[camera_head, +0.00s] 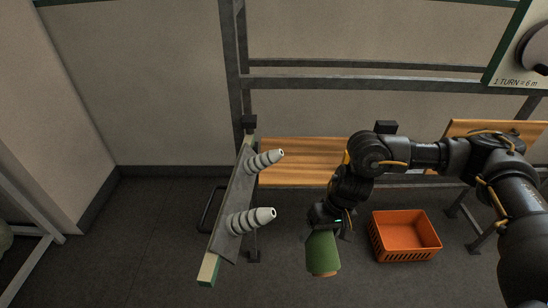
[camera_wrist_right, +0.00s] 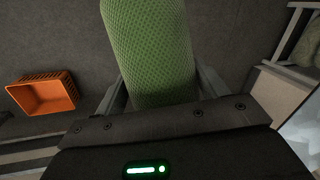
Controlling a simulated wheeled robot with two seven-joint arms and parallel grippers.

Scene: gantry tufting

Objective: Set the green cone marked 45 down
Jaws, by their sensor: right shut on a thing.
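The green cone (camera_head: 322,252) hangs from my right gripper (camera_head: 324,228) in the head view, above the dark floor. An orange-brown end shows at its bottom. In the right wrist view the green cone (camera_wrist_right: 152,45) fills the upper middle, with a netted surface, between the two fingers of my right gripper (camera_wrist_right: 160,88). The gripper is shut on it. No mark 45 is readable in either view. My left gripper is not in view.
An orange crate (camera_head: 404,236) stands on the floor right of the cone and looks empty. Left of the cone, a tilted grey board (camera_head: 232,205) carries two ribbed grey pegs (camera_head: 252,220). A wooden bench (camera_head: 300,160) stands behind. Dark floor (camera_head: 150,240) is clear at left.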

